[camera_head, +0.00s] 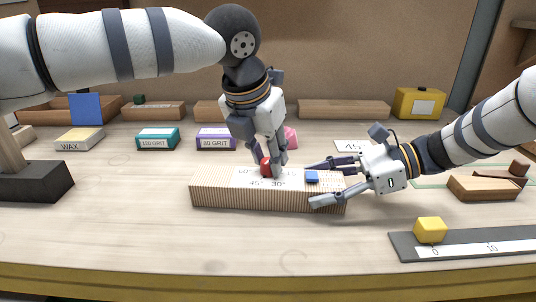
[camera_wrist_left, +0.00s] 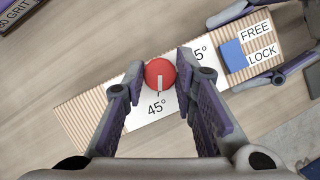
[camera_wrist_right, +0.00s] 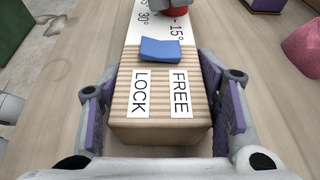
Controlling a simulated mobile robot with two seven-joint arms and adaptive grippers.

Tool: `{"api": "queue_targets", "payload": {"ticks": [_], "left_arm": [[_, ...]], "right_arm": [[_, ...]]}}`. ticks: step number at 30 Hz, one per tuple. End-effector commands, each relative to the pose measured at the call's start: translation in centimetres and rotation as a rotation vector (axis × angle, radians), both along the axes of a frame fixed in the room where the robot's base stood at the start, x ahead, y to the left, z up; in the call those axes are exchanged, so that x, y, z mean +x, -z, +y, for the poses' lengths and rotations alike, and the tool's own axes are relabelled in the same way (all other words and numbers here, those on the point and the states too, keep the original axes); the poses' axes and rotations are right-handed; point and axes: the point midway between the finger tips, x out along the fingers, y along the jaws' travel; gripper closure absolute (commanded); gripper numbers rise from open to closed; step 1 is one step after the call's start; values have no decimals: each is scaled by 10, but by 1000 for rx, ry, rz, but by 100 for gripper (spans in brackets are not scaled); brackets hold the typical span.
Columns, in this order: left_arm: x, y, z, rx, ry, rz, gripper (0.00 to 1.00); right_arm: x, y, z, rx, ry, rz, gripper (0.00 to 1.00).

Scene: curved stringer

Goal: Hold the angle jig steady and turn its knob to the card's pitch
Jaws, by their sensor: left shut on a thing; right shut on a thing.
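The angle jig (camera_head: 215,192) is a ribbed wooden block with a white angle scale, lying flat on the bench. Its red knob (camera_wrist_left: 160,73) has a white mark pointing toward the 45° label in the left wrist view. My left gripper (camera_head: 266,165) comes down from above and is shut on the knob. My right gripper (camera_head: 325,183) is shut across the jig's right end (camera_wrist_right: 160,130), a finger on each side. A blue slider (camera_wrist_right: 160,50) sits by the FREE and LOCK labels; I cannot tell which it marks. A white card (camera_head: 352,146) reading 45 is partly hidden behind my right gripper.
Behind the jig are a wax block (camera_head: 80,139), a teal grit box (camera_head: 158,139) and a purple grit box (camera_head: 216,139). A ruler strip (camera_head: 480,246) with a yellow cube (camera_head: 430,230) lies at front right. The front left bench is clear.

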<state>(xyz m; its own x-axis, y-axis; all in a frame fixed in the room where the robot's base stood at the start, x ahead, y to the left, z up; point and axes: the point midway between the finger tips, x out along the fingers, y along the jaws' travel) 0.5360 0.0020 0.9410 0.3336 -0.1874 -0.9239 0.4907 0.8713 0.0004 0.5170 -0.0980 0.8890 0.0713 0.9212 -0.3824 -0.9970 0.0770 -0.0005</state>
Motion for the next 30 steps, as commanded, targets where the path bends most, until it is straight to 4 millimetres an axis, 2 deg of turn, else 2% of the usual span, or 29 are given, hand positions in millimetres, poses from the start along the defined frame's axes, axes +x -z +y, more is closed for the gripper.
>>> {"api": "queue_targets", "payload": {"ticks": [9,23,24,26,30], "left_arm": [[0,1,1,0,81,4,100],[0,1,1,1,89,3,100],[0,1,1,1,89,3,68],[0,1,1,1,89,3,54],[0,1,1,0,89,1,54]], "right_arm": [[1,0,0,0,3,-1,94],[1,0,-1,-1,3,-1,94],[1,0,-1,-1,3,-1,94],[1,0,-1,-1,3,-1,94],[1,0,0,-1,3,-1,94]]}}
